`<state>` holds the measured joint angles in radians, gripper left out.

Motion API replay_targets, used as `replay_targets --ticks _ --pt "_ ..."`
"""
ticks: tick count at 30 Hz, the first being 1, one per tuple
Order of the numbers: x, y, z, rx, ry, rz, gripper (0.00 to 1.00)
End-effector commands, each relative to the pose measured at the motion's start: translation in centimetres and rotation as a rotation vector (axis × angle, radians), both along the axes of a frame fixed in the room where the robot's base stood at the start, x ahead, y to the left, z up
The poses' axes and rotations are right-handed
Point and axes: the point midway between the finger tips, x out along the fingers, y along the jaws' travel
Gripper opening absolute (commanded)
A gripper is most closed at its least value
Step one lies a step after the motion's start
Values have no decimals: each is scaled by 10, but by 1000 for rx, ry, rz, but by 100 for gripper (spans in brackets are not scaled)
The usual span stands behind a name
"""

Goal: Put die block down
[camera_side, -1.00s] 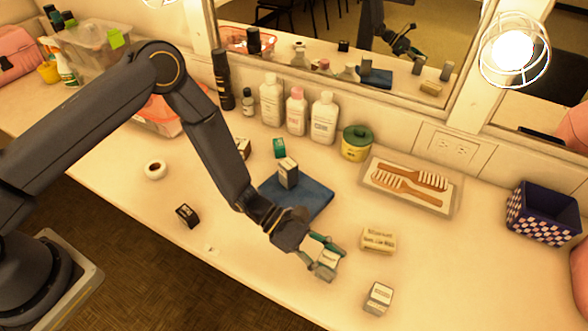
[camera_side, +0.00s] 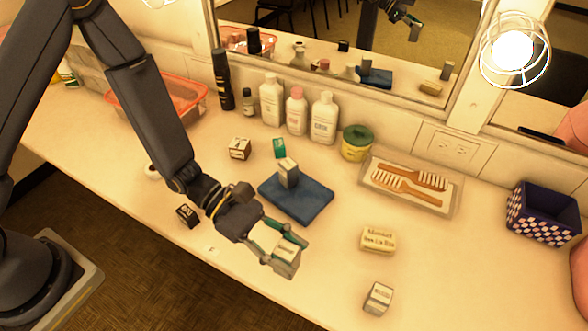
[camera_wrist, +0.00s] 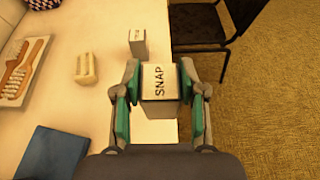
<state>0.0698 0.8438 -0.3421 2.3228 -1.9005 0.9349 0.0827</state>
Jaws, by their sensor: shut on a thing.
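My gripper (camera_side: 277,247) is shut on a small pale block (camera_side: 286,248), held above the front part of the counter. In the wrist view the block (camera_wrist: 160,83) shows a white face lettered SNAP, between the two green-sided fingers of my gripper (camera_wrist: 163,102). The block's underside is hidden. A blue folded cloth or mat (camera_side: 312,203) lies just behind and right of my gripper in the side view. A grey-white box (camera_side: 288,173) stands upright on its far left part.
A cream box (camera_side: 378,240) and a small pale box (camera_side: 378,298) stand to the right. A dark box (camera_side: 187,215) is left of my gripper. Bottles (camera_side: 297,112) line the mirror wall. The counter's front edge is close.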

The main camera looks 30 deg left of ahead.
Motion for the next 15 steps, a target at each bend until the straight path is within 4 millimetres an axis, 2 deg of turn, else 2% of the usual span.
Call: replay_targets --ticks 4,9,11,15 --pt "-22 18 13 0 -1 2 0" --pt "-34 29 22 -1 -1 19 0" --pt "-27 37 26 0 -4 57 0" --pt "3 63 34 0 -5 179 0"
